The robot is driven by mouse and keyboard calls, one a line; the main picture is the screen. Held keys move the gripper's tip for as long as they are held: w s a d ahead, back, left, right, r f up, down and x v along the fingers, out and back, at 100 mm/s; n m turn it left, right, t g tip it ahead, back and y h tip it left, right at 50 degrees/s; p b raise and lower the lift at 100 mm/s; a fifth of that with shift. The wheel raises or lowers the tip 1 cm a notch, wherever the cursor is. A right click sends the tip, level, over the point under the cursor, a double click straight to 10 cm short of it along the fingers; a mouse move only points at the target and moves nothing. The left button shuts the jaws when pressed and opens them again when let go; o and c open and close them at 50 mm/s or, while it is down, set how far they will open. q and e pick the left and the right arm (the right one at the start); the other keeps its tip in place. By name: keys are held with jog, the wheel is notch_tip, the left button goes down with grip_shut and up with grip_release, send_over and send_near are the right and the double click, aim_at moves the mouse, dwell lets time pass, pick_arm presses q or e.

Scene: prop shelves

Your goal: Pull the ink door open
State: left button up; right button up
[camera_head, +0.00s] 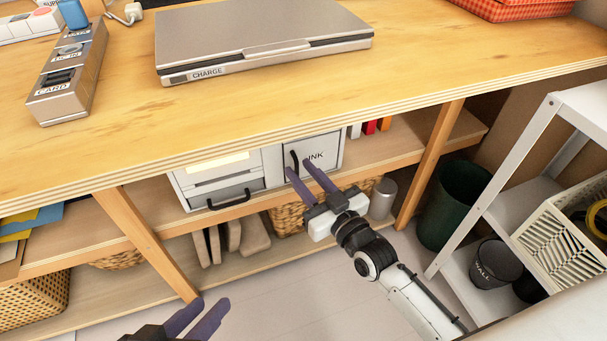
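The ink door (322,153) is a white panel marked "INK" on the front of the printer on the shelf under the table. It looks shut. Its upright black handle (293,159) is near the door's left side. My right gripper (298,167) has its two purple fingers apart, with the tips at the handle's lower end. The handle seems to lie between the tips; I cannot tell whether they touch it. My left gripper (210,305) is open and empty at the bottom of the view, away from the printer.
The printer (225,174) has a lower drawer with a black handle left of the ink door. A wooden post (430,160) stands to the right. A dark green bin (450,210) and a white rack (515,195) are further right. A silver case (250,45) lies on the tabletop.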

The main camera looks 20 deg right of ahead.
jog(key=shift+c, duration=0.2)
grip_shut()
dwell(1.1)
